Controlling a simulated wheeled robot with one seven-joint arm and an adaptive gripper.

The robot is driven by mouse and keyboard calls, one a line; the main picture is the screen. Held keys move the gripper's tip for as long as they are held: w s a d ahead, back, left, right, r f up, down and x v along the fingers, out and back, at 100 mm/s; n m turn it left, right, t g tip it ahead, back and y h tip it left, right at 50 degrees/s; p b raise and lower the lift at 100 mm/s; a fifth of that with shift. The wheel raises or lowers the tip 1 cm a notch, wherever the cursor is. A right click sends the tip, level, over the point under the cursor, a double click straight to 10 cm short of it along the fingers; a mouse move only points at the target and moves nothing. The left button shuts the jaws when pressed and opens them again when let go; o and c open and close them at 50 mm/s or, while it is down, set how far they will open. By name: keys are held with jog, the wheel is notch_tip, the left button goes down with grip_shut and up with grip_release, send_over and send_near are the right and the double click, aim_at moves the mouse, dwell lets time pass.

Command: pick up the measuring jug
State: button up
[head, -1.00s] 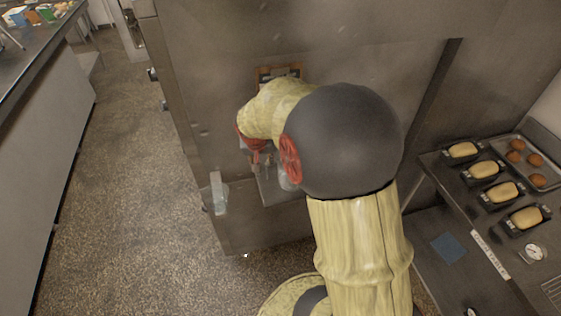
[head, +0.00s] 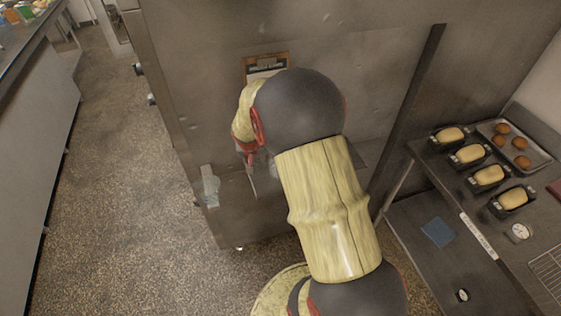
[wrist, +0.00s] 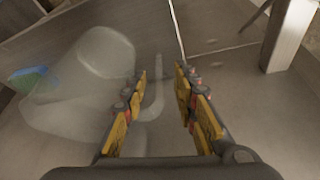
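The measuring jug (wrist: 98,55) is a clear vessel at the left of the wrist view, on a grey metal surface. Its curved handle (wrist: 155,97) shows in the gap between my fingers. My gripper (wrist: 161,70) is open, with a yellow-and-red finger on each side of the handle. I see no clear grip on it. In the head view, my gripper (head: 250,165) is partly hidden by my arm, in front of a steel cabinet, and I cannot make out the jug there.
The steel cabinet (head: 385,60) stands close ahead and carries a clipboard (head: 266,65). A steel counter (head: 412,165) at the right holds loaf tins (head: 487,177) and a tray of buns (head: 540,157). The floor (head: 120,190) at the left is clear.

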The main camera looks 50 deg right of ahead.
jog(key=x, duration=0.2)
jog(key=shift+d+f, duration=0.15)
jog(key=shift+f, duration=0.25)
grip_shut()
dwell(0.6)
